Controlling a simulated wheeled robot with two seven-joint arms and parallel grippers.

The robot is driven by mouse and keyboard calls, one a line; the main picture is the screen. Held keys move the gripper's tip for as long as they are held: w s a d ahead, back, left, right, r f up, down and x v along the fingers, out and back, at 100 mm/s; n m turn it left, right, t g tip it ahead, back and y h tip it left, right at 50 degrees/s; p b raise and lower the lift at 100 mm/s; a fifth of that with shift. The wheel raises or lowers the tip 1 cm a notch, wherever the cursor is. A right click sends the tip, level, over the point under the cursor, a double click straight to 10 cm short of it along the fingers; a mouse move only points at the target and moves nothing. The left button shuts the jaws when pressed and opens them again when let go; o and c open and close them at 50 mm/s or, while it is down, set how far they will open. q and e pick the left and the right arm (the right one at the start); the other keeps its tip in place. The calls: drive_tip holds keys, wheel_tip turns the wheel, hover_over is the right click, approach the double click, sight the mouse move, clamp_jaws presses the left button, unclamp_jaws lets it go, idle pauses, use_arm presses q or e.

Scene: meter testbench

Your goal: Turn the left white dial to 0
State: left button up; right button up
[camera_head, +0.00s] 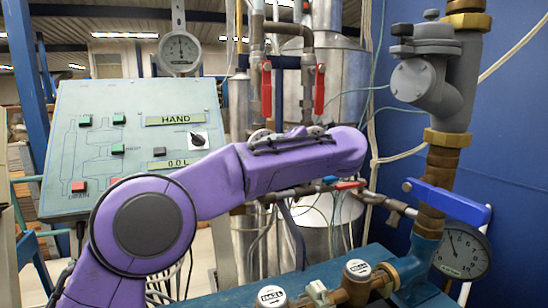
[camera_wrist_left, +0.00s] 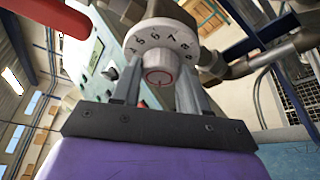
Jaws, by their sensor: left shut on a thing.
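A white dial (camera_wrist_left: 160,38) with dark figures around its rim and a red-ringed round end fills the upper middle of the left wrist view. My left gripper (camera_wrist_left: 157,88) is shut on it, with one finger on each side. The figures are partly hidden and no pointer mark is clear, so I cannot tell its setting. In the head view my purple left arm reaches across the middle and hides the gripper and the held dial. I cannot tell from the views whether it is the left one. My right gripper is not in view.
Two red levers (camera_head: 266,92) (camera_head: 319,90) hang on pipes above my arm. A control panel (camera_head: 90,155) stands at left, a round gauge (camera_head: 461,251) at lower right. Two white-topped fittings (camera_head: 271,297) (camera_head: 357,269) sit low in front. A blue-handled valve (camera_head: 448,201) is at right.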

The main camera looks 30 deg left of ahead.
use_arm(q)
drive_tip(key=shift+r+n+h+b, duration=0.15)
drive_tip(key=shift+n+h+b, duration=0.2)
drive_tip(key=shift+n, duration=0.25)
drive_tip(key=shift+r, duration=0.1)
drive_tip(key=o, duration=1.1)
drive_tip(key=shift+c, duration=0.2)
drive_tip(key=b+v, duration=0.1)
drive_tip(key=v, duration=0.9)
drive_tip(key=shift+d, duration=0.2)
drive_tip(key=shift+s, duration=0.1)
